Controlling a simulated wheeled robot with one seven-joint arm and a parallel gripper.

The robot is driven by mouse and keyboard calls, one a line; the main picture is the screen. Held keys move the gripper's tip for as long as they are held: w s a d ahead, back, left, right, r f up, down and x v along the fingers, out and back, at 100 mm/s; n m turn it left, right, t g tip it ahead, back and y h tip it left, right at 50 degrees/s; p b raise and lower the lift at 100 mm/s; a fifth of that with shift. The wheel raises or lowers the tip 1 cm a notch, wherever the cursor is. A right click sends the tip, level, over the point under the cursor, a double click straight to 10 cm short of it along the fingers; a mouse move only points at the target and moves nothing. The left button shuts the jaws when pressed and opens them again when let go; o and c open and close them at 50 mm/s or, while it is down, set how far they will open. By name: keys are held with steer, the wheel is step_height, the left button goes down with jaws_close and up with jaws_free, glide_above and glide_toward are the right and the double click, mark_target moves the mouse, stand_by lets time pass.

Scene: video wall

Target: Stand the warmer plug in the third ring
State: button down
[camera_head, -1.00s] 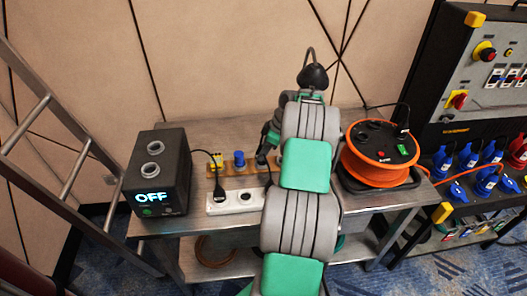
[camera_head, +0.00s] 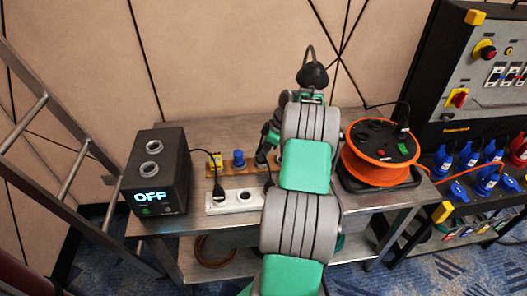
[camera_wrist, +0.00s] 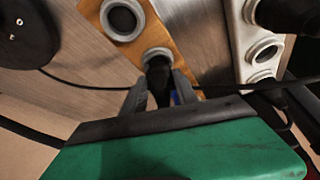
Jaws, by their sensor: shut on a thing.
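The wooden rack with its row of rings (camera_head: 228,164) lies on the bench, with a yellow plug (camera_head: 216,160) and a blue plug (camera_head: 238,158) standing at its left. My gripper (camera_head: 262,160) is at the rack, right of the blue plug. In the wrist view my gripper (camera_wrist: 160,88) is shut on a black plug (camera_wrist: 158,78). This plug meets a grey ring (camera_wrist: 155,52) of the rack (camera_wrist: 182,52). I cannot tell how deep it sits in that ring. Another ring (camera_wrist: 122,18) beside it is empty. My arm hides the right part of the rack in the head view.
A white socket strip (camera_head: 228,207) with a black plug in it lies in front of the rack. A black box reading OFF (camera_head: 152,175) stands at the left, an orange cable reel (camera_head: 370,170) at the right. A black cable (camera_wrist: 75,85) crosses the wrist view.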

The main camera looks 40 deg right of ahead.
steer(key=shift+f+b, duration=0.75)
steer(key=shift+f, duration=0.15)
stand_by(0.4)
steer(key=c, duration=0.9)
jaws_free()
steer(key=shift+o, duration=0.4)
steer(key=o, duration=0.3)
steer(key=shift+o, duration=0.2)
steer(key=shift+r+p, duration=2.05)
steer(key=shift+r, duration=1.05)
